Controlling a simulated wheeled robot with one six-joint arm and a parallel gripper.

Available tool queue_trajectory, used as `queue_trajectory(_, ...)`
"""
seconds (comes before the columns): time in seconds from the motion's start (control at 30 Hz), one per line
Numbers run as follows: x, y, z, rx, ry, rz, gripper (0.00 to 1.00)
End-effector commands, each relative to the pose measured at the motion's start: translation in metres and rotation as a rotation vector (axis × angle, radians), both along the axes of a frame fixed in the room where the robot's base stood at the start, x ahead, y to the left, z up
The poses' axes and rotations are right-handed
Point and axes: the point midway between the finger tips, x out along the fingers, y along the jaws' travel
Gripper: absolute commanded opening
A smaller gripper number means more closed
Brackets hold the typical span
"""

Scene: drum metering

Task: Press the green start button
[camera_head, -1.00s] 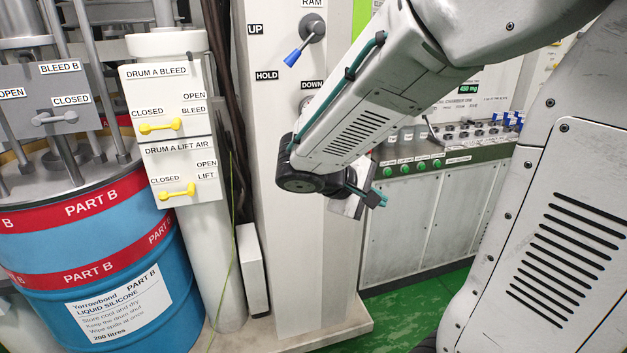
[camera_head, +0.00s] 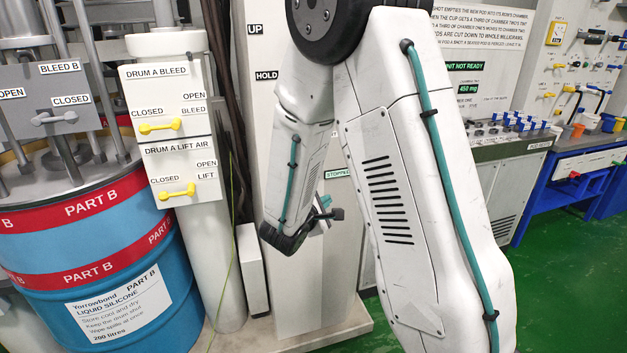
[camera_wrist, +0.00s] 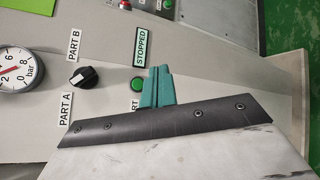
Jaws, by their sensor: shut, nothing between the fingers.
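The green start button (camera_wrist: 138,85) is a small round green button in a dark ring on the grey panel in the wrist view. Its label is partly hidden; only "RT" shows. My gripper (camera_wrist: 159,70) has its teal fingers together and empty, just right of the button in the picture. I cannot tell how far the fingers are from the panel. The "STOPPED" display (camera_wrist: 142,47) is beside the button. In the head view my gripper (camera_head: 326,203) is low by the column, below the "STOPPED" display (camera_head: 338,174). My arm hides the button there.
A black selector knob (camera_wrist: 83,77) between "PART A" and "PART B" and a pressure gauge (camera_wrist: 16,73) share the panel. A red button (camera_wrist: 125,4) is at the wrist view's top edge. The blue Part B drum (camera_head: 90,245) and yellow-handled valves (camera_head: 160,127) stand left.

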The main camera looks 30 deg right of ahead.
Motion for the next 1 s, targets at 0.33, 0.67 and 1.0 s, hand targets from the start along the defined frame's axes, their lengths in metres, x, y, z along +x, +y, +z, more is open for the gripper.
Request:
queue_trajectory(0.33, 0.033, -0.01, 0.0, 0.001, -0.001, -0.003, 0.0)
queue_trajectory(0.67, 0.073, -0.022, 0.0, 0.0, -0.001, -0.002, 0.0)
queue_trajectory(1.0, 0.084, -0.025, 0.0, 0.001, 0.0, -0.002, 0.0)
